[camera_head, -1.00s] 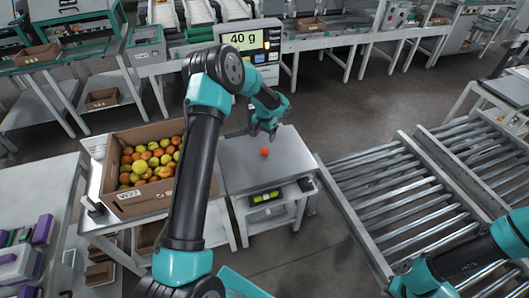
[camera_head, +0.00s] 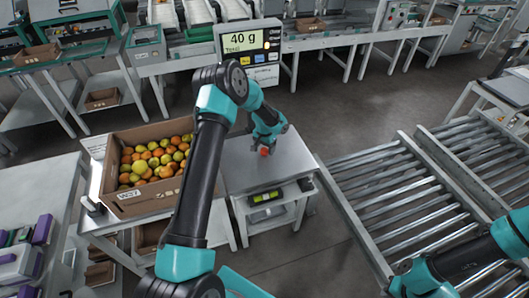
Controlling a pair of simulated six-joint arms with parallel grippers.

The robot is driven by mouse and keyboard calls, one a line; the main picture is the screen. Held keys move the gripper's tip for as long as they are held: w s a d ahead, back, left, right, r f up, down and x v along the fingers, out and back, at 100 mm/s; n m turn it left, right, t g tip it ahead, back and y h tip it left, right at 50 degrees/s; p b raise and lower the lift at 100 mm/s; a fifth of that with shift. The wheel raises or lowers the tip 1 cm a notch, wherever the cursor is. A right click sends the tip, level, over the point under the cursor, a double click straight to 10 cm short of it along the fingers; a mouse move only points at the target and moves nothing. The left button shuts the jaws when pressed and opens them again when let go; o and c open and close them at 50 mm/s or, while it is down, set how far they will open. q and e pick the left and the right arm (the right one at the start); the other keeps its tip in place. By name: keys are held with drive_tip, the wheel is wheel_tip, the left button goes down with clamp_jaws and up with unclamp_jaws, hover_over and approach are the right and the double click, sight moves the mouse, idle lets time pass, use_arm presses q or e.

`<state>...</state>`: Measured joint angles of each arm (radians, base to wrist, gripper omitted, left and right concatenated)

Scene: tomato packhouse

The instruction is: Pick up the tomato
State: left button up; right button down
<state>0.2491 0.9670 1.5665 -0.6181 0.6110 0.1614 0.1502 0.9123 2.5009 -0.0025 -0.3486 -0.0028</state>
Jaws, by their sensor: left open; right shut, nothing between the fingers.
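A small red tomato (camera_head: 264,152) sits on the grey weighing plate (camera_head: 290,170) of the scale table. My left gripper (camera_head: 264,146) is directly over the tomato, pointing down, with its fingertips close to it and covering its upper part. It is open; I cannot tell whether a finger touches the tomato. My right gripper cannot be made out clearly; only my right arm shows at the lower right edge.
A cardboard box (camera_head: 125,208) of red, orange and yellow-green tomatoes stands left of the scale. The scale display (camera_head: 248,42) behind reads 40 g. A roller conveyor (camera_head: 385,195) lies to the right. The plate around the tomato is otherwise clear.

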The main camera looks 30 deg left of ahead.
use_arm(q)
drive_tip(key=shift+f, duration=1.25)
drive_tip(key=shift+c, duration=0.4)
drive_tip(key=c, duration=0.7)
drive_tip(key=shift+r, duration=1.55)
drive_tip(key=shift+s+d+r, duration=0.1)
drive_tip(key=shift+s+r, duration=0.1)
drive_tip(key=shift+r, duration=0.1)
drive_tip(key=s+d, duration=0.2)
drive_tip(key=s, duration=0.2)
drive_tip(key=s+d+r, duration=0.1)
drive_tip(key=s+d, duration=0.2)
drive_tip(key=s, duration=0.2)
drive_tip(key=s+d, duration=0.3)
drive_tip(key=s, duration=0.1)
drive_tip(key=shift+s+d+r, duration=0.1)
drive_tip(key=shift+s+r, duration=0.05)
